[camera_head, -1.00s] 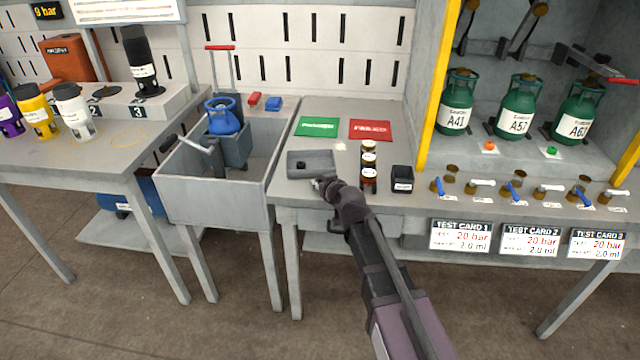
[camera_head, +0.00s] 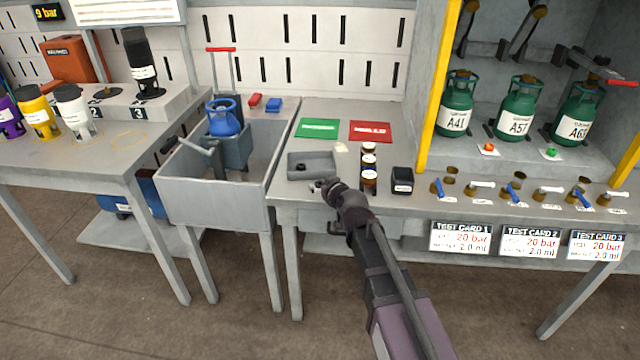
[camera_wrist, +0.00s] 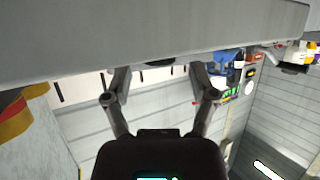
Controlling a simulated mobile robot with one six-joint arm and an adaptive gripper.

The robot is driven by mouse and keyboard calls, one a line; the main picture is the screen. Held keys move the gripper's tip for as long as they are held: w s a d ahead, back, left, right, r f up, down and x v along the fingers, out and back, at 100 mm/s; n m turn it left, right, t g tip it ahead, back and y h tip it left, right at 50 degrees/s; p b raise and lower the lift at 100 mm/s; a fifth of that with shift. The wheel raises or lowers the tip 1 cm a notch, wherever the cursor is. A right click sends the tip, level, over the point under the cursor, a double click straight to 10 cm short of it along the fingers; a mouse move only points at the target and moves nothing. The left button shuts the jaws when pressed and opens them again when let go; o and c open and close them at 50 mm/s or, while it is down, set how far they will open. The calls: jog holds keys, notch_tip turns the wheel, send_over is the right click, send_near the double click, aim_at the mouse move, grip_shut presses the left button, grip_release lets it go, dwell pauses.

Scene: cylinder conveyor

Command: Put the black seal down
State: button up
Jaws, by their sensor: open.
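A small dark ring-like piece, which looks like the black seal (camera_head: 301,167), lies in the shallow grey tray (camera_head: 326,173) on the middle bench. It is too small to make out in detail. My gripper (camera_head: 322,186) is at the front edge of the tray, close to the seal but apart from it. In the wrist view my gripper (camera_wrist: 158,72) shows its two fingers spread, with nothing seen between them. A grey slab-like surface (camera_wrist: 100,45) fills the top of that view. The seal cannot be made out there.
Stacked amber jars (camera_head: 369,168) and a black box (camera_head: 402,180) stand right of the tray. A pale upright object (camera_head: 341,157) is behind it. Green (camera_head: 317,128) and red (camera_head: 370,131) cards lie farther back. A grey sink (camera_head: 222,195) is left.

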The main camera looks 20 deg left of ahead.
jog(key=p+v, duration=0.3)
jog(key=v, duration=0.8)
jog(key=shift+p, duration=0.4)
jog(key=shift+w, duration=0.1)
jog(key=d+f+m+g+h, duration=0.2)
jog(key=d+f, duration=0.2)
jog(key=d, duration=0.5)
jog(key=d+f+m+g+h, duration=0.1)
jog(key=d+f+g+h, duration=0.2)
jog(key=d, duration=0.5)
jog(key=s+d+f+m+g+h, duration=0.2)
jog(key=s+d, duration=0.2)
jog(key=d, duration=0.5)
jog(key=s+d+f+m+g+h, duration=0.2)
jog(key=s+d+m+g, duration=0.1)
jog(key=d, duration=0.7)
jog(key=shift+s+d+f+m, duration=0.25)
jog(key=shift+s+d+m, duration=0.1)
jog(key=shift+s, duration=0.35)
jog(key=shift+o, duration=0.5)
